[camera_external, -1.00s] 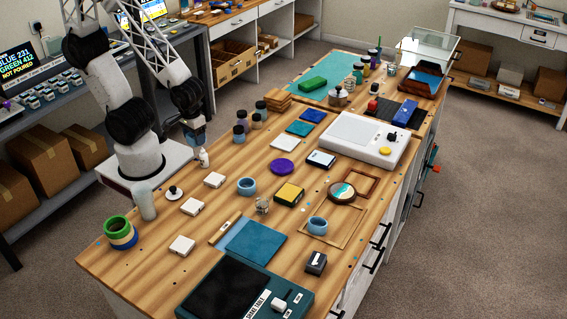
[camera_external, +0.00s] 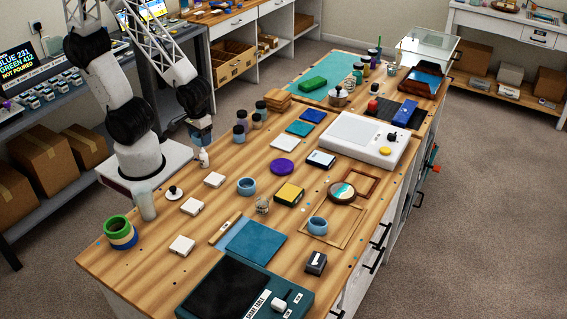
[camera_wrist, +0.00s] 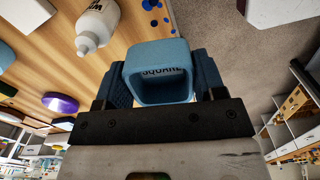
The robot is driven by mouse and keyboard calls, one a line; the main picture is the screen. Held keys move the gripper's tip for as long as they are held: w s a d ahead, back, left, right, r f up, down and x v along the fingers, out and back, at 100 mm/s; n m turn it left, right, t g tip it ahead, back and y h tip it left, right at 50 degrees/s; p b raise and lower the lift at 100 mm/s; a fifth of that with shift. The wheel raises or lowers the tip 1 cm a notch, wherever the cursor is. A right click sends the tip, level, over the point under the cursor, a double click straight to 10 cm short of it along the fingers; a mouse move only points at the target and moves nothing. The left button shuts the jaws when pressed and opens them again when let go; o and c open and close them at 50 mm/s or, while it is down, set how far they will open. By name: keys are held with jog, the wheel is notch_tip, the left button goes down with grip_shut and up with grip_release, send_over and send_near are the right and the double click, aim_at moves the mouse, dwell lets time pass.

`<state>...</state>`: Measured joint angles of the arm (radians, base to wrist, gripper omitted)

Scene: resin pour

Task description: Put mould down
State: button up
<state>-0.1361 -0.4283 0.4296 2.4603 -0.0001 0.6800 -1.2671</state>
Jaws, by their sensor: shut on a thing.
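My gripper (camera_wrist: 162,85) is shut on a light-blue square mould (camera_wrist: 160,54), with a dark finger on each side. The word "SQUARE" shows inside its open cavity. In the external view my gripper (camera_external: 201,134) is above the far left edge of the workbench (camera_external: 150,245), apart from the top. The held mould is small there and partly hidden by the fingers. In the wrist view the bench edge runs past the mould, with carpet beyond it.
A white bottle (camera_wrist: 97,24) stands close beside the held mould; it also shows in the external view (camera_external: 204,158). Dark-capped jars (camera_external: 240,130) stand to the right.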

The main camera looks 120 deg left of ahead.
jog(key=w+a+n, duration=0.1)
jog(key=w+a, duration=0.1)
jog(key=w, duration=1.6)
jog(key=w+a+r+n, duration=0.1)
jog(key=w+a, duration=0.1)
jog(key=w, duration=1.7)
jog(key=shift+w+r, duration=0.25)
jog(key=shift+r, duration=0.05)
jog(key=shift+w, duration=0.1)
send_over(341, 192)
jog(key=shift+w+f, duration=0.1)
jog(key=shift+f, duration=0.6)
jog(key=shift+f, duration=1.8)
jog(key=shift+f, duration=0.1)
